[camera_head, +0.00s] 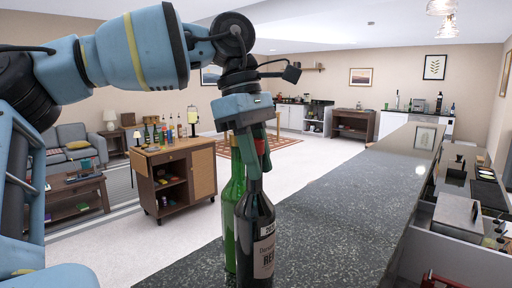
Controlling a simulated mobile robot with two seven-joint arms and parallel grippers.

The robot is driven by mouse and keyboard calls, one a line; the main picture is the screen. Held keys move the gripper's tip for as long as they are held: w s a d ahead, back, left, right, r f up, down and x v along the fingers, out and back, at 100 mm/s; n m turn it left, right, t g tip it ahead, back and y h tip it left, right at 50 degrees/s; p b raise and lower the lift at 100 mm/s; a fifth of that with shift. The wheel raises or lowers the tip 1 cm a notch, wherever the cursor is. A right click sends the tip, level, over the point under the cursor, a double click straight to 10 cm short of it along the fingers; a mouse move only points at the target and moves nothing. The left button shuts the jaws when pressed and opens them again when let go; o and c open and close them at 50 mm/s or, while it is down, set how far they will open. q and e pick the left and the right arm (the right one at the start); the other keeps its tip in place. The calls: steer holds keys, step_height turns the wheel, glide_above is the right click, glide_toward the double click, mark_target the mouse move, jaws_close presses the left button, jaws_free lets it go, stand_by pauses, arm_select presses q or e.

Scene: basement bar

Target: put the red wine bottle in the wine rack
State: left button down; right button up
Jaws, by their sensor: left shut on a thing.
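The dark wine bottle (256,235), with a white label whose visible letters begin "RE", stands upright at the near end of the counter; its base is cut off by the frame. My left gripper (254,158) comes down from above and is shut around its neck, where some red foil shows between the fingers. A green bottle (231,205) stands just behind and left of it, partly hidden by it and the gripper. I cannot make out a wine rack for certain. My right gripper is not in view.
The dark speckled counter (335,205) is clear beyond the bottles. A metal box (456,213) and bar fittings line its right side; a red object (441,281) is cut off below. A wooden cart (175,176) with several bottles stands on the floor at left.

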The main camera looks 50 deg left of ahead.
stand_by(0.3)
arm_select(q)
steer(key=c, duration=1.2)
jaws_free()
steer(key=shift+f, duration=0.1)
steer(key=shift+o, duration=0.5)
steer(key=v, duration=1.2)
